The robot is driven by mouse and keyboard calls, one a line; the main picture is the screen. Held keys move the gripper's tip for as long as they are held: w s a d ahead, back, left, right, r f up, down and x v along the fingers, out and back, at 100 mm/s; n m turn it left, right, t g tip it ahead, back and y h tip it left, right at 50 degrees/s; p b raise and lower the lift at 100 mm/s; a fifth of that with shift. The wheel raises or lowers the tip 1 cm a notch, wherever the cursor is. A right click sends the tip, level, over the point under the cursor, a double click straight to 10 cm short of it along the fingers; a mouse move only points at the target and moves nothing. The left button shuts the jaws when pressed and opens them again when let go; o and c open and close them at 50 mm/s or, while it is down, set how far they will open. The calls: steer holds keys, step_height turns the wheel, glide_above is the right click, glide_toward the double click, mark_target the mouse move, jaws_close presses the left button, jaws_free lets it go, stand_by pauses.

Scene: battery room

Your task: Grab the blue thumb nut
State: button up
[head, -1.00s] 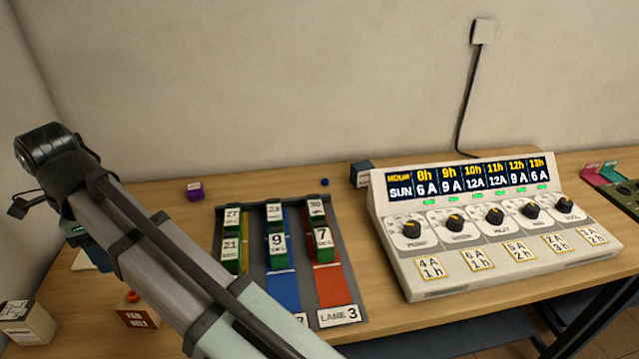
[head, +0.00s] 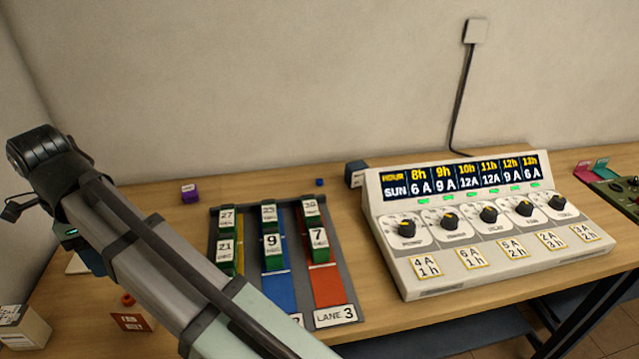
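A small blue piece (head: 319,182), which looks like the blue thumb nut, lies on the wooden table near the back. It is behind the lane board and left of the dark blue box. It is too small to make out its shape. Nothing touches it. My arm crosses the left and lower part of the head view. My gripper's fingers do not show; the arm links hide that area, so I cannot see whether it holds anything. An orange ring-like nut (head: 127,299) lies at the left, beside my arm.
A grey lane board (head: 341,246) with numbered green blocks stands mid-table. A cream console (head: 500,265) with dials fills the right. A dark blue box (head: 356,173) and a purple block (head: 189,193) stand at the back. A red-brown card (head: 132,322) lies at the front left.

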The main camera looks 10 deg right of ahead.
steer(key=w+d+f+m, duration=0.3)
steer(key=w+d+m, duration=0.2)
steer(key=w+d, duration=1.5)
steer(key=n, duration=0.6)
glide_above(318, 181)
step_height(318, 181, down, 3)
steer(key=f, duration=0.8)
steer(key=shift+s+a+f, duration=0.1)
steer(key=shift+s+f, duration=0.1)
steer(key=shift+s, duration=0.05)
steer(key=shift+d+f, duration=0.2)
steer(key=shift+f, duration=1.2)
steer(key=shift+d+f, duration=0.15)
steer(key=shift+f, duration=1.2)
